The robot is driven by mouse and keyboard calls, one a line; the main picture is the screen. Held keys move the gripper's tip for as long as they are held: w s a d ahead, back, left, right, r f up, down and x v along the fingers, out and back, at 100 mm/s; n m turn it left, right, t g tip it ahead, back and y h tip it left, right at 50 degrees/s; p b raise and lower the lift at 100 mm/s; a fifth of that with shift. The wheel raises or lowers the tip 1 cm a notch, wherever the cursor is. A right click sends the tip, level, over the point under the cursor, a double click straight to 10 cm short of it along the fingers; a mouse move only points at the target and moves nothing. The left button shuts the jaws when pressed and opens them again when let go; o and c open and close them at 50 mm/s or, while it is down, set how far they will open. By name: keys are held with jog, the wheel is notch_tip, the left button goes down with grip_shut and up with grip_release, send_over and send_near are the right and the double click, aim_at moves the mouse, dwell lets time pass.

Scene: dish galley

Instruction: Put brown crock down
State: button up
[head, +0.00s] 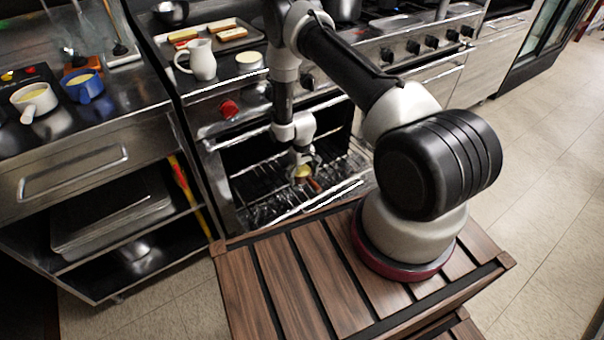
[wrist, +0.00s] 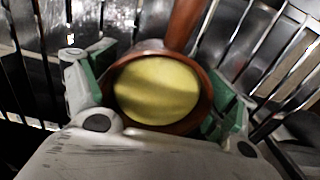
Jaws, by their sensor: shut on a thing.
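The brown crock (wrist: 185,42) is a small round pot with a handle and a pale yellow filling. In the wrist view it sits between the green-padded fingers of my gripper (wrist: 160,95), which touch it on both sides. In the head view my gripper (head: 302,165) reaches down into the open oven, with the crock (head: 303,172) small and partly hidden at its tip. The crock is at or just above the oven's wire rack (head: 265,190); I cannot tell whether it touches the wires.
The oven's front and side edges are close around my arm. A white jug (head: 201,60) and a tray with bread (head: 228,38) stand on top. A white pot (head: 35,100) and a blue pot (head: 84,88) stand on the left counter. A metal tray (head: 110,215) lies on the shelf below.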

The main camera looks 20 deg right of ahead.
jog(key=shift+f, duration=0.1)
jog(key=o, duration=1.2)
jog(key=shift+o, duration=0.2)
notch_tip(320, 180, up, 12)
notch_tip(320, 180, up, 20)
jog(key=r+t, duration=0.1)
send_over(302, 172)
jog(key=d, duration=0.1)
jog(key=s+d+r+m+t, duration=0.1)
jog(key=s+r, duration=0.2)
jog(key=r, duration=0.5)
jog(key=s+d+r, duration=0.1)
jog(key=s+r, duration=0.3)
jog(key=r, duration=0.4)
jog(key=s+r, duration=0.4)
jog(key=s, duration=0.4)
jog(key=s+d+r+t, duration=0.1)
jog(key=s+r, duration=0.3)
jog(key=s, duration=0.4)
jog(key=s+d+r+m+t, duration=0.1)
jog(key=s+r, duration=0.3)
jog(key=s, duration=0.4)
jog(key=shift+s+r, duration=0.15)
jog(key=shift+r, duration=0.2)
